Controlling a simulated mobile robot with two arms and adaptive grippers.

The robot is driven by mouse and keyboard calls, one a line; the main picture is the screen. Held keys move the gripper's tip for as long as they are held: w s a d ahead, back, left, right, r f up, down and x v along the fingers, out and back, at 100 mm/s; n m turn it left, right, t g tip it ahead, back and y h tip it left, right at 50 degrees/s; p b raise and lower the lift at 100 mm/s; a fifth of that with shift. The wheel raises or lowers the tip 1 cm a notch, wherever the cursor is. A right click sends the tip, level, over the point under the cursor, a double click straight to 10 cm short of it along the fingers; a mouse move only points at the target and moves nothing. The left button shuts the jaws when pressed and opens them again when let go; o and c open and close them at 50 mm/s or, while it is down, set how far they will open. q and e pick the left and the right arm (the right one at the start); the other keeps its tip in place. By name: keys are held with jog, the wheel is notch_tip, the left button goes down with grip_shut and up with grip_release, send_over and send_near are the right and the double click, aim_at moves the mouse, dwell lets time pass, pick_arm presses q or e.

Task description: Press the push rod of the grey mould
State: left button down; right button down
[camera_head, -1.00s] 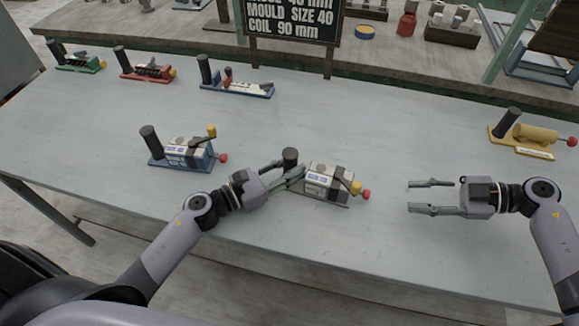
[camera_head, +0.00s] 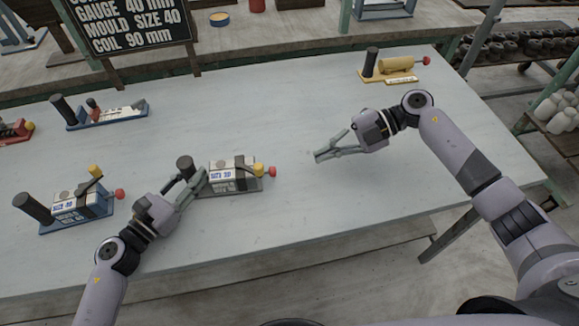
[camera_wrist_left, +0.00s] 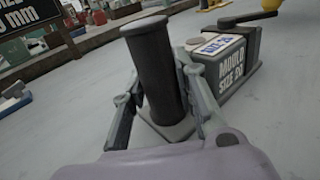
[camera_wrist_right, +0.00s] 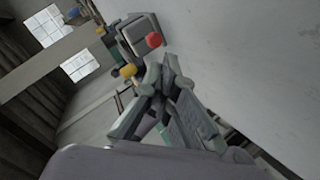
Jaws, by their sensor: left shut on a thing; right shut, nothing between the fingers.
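The grey mould (camera_head: 236,173) stands on the table in the head view, with a black upright handle (camera_head: 186,166) at its left end. A red knob (camera_head: 272,171), seemingly the push rod's end, sticks out at its right beside a yellow knob (camera_head: 258,170). My left gripper (camera_head: 190,180) is shut on the grey mould at its handle; in the left wrist view its fingers flank the black handle (camera_wrist_left: 155,75). My right gripper (camera_head: 318,157) is shut and empty, pointing left, a short gap right of the red knob. The red knob (camera_wrist_right: 154,40) also shows beyond the right fingertips (camera_wrist_right: 160,68).
A blue mould (camera_head: 78,203) stands left of my left gripper. Another blue-based mould (camera_head: 105,113) and a yellow one (camera_head: 395,68) stand toward the back. A dark sign (camera_head: 125,28) stands behind the table. The table middle (camera_head: 260,115) is clear.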

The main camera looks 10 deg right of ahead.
aim_at(273, 171)
jog(key=n, duration=0.5)
jog(key=shift+s+d+r+h, duration=0.1)
jog(key=shift+d+r+h, duration=0.25)
jog(key=shift+h, duration=0.05)
jog(key=n, duration=0.4)
jog(key=d+n+h, duration=0.1)
jog(key=n, duration=0.2)
jog(key=shift+s+r, duration=0.2)
jog(key=shift+r, duration=0.2)
jog(key=n, duration=0.4)
jog(key=d+r+n+h, duration=0.1)
jog(key=n, duration=0.3)
jog(key=d+n+h, duration=0.1)
jog(key=n, duration=0.3)
jog(key=shift+s+r+n+t, duration=0.15)
jog(key=shift+r+n+t, duration=0.15)
jog(key=shift+n+t, duration=0.1)
jog(key=x, duration=0.9)
jog(key=shift+a+f, duration=0.25)
jog(key=shift+f, duration=0.05)
jog(key=a, duration=0.3)
jog(key=shift+a+f, duration=0.15)
jog(key=shift+a, duration=0.45)
